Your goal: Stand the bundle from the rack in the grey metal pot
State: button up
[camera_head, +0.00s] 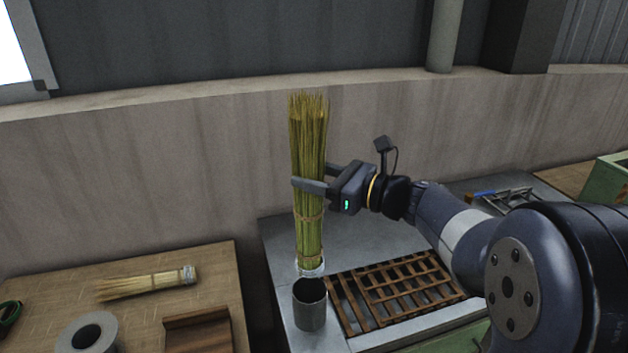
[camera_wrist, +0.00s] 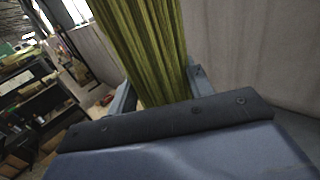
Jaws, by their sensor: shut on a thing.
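The bundle (camera_head: 309,235) is a tall sheaf of green-yellow straw, tied with bands and bound in a pale wrap at its lower end. My gripper (camera_head: 312,186) is shut on it around the middle and holds it nearly upright. In the wrist view the bundle (camera_wrist: 145,45) rises between the fingers. The grey metal pot (camera_head: 310,306) is a small open cylinder standing on the metal bench. The bundle's wrapped lower end shows just above the pot's rim in the head view. I cannot tell whether it is exactly over the opening. The pot's inside looks dark.
The brown slatted wooden rack (camera_head: 395,288) lies empty just right of the pot. On the wooden table (camera_head: 215,270) at left are a smaller straw bundle (camera_head: 150,283), a grey roll (camera_head: 88,333) and a brown wooden block (camera_head: 198,330). A wall (camera_head: 150,180) stands behind.

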aim_at(319, 235)
jog(key=shift+f+b, duration=5.45)
jog(key=shift+f, duration=1.5)
jog(key=o, duration=1.1)
jog(key=shift+c, duration=0.2)
jog(key=v, duration=1.1)
jog(key=shift+b, duration=0.45)
jog(key=shift+a, duration=0.1)
